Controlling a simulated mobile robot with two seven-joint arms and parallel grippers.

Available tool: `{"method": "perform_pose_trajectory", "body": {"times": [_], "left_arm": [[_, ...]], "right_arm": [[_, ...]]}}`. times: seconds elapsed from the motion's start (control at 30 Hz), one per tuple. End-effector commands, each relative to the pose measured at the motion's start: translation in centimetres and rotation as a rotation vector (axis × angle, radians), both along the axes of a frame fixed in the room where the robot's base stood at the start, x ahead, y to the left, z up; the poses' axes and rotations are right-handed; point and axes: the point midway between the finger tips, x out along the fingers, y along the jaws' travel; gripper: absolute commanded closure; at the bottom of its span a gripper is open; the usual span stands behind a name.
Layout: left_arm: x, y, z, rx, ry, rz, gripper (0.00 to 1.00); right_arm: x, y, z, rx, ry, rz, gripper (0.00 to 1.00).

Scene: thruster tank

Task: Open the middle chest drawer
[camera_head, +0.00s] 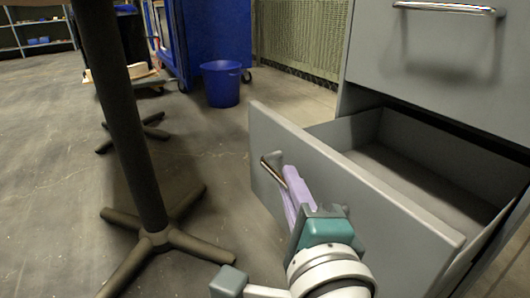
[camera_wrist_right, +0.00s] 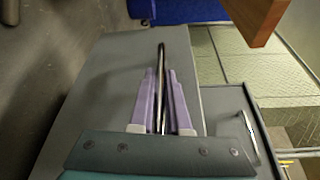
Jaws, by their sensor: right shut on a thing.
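A grey chest drawer (camera_head: 345,195) stands pulled well out of the chest, and its empty inside (camera_head: 420,180) shows. A metal bar handle (camera_head: 272,172) is on its front, and it also shows in the wrist view (camera_wrist_right: 161,60). My right gripper (camera_head: 292,185) has its purple fingers shut on this handle. In the wrist view the handle bar runs between the two fingers (camera_wrist_right: 160,100). The drawer above (camera_head: 440,60) is closed and has its own bar handle (camera_head: 450,8). My left gripper is not in view.
A dark table post (camera_head: 125,120) with a splayed foot (camera_head: 155,238) stands left of the drawer front. A blue bin (camera_head: 221,84) is on the floor behind. A brown wooden corner (camera_wrist_right: 258,18) shows in the wrist view. Open floor (camera_head: 200,150) lies between post and drawer.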

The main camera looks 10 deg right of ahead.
Motion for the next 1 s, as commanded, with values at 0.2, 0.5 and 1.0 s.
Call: {"method": "perform_pose_trajectory", "body": {"times": [0.2,0.5,1.0], "left_arm": [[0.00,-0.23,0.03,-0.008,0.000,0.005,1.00],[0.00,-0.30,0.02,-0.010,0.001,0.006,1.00],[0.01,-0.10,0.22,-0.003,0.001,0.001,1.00]], "right_arm": [[-0.08,0.15,-0.02,0.000,0.000,-0.001,1.00],[-0.07,0.10,-0.03,0.000,0.000,-0.002,0.77],[-0.44,0.13,0.04,-0.002,0.001,-0.001,0.55]]}}
